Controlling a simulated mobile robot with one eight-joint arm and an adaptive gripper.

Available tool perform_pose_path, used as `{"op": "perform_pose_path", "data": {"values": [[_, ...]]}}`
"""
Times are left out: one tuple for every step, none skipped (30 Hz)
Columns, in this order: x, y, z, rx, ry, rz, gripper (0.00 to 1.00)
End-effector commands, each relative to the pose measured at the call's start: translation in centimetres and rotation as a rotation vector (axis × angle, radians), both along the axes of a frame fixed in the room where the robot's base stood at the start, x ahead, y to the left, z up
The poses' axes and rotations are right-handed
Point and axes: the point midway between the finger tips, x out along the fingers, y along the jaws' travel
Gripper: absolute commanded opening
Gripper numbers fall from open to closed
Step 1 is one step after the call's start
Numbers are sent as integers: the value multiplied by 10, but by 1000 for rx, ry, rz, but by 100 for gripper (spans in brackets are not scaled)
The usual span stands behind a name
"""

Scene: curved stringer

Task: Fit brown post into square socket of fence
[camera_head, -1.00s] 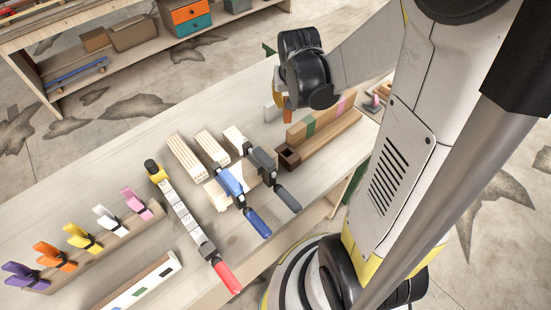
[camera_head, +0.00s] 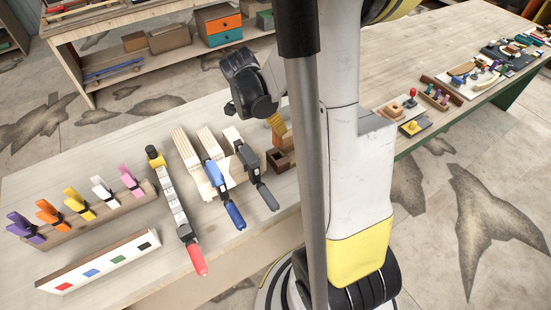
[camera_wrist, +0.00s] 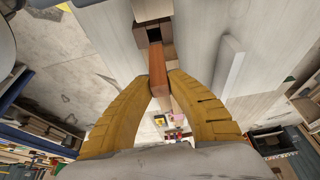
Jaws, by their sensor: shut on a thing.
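The brown post (camera_wrist: 158,82) is between the yellow fingers of my gripper (camera_wrist: 159,85) in the wrist view. My gripper is shut on it. The post's far end points toward the dark square socket (camera_wrist: 154,34) of the brown wooden fence (camera_wrist: 152,10). That end appears right at the socket's edge; I cannot tell whether any of it is inside. In the head view one yellow finger (camera_head: 277,124) shows just above the fence's socket end (camera_head: 280,161).
Clamps with blue (camera_head: 235,215) and grey (camera_head: 267,197) handles stand left of the fence beside pale wood blocks (camera_head: 187,150). A red-handled clamp (camera_head: 196,259) lies further left, near a rack of coloured clips (camera_head: 75,203). Small wooden toys (camera_head: 412,110) stand to the right.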

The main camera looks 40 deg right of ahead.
Motion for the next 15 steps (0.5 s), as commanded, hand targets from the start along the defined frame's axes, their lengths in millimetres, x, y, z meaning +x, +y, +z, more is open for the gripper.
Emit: {"op": "perform_pose_path", "data": {"values": [[0,0,-23,0,0,1,0],[0,0,-30,0,0,1,0],[0,0,-37,0,-1,1,0],[0,0,-42,0,-1,1,0],[0,0,-46,0,-1,1,0],[0,0,-50,0,-1,1,0],[0,0,-52,0,0,2,0],[0,0,-54,0,0,2,0],[0,0,-55,0,0,2,0],[0,0,-56,0,0,2,0],[0,0,-57,0,0,2,0],[0,0,-61,0,0,2,0],[0,0,-65,0,0,2,0],[0,0,-70,0,0,2,0],[0,0,-77,0,0,2,0]]}}
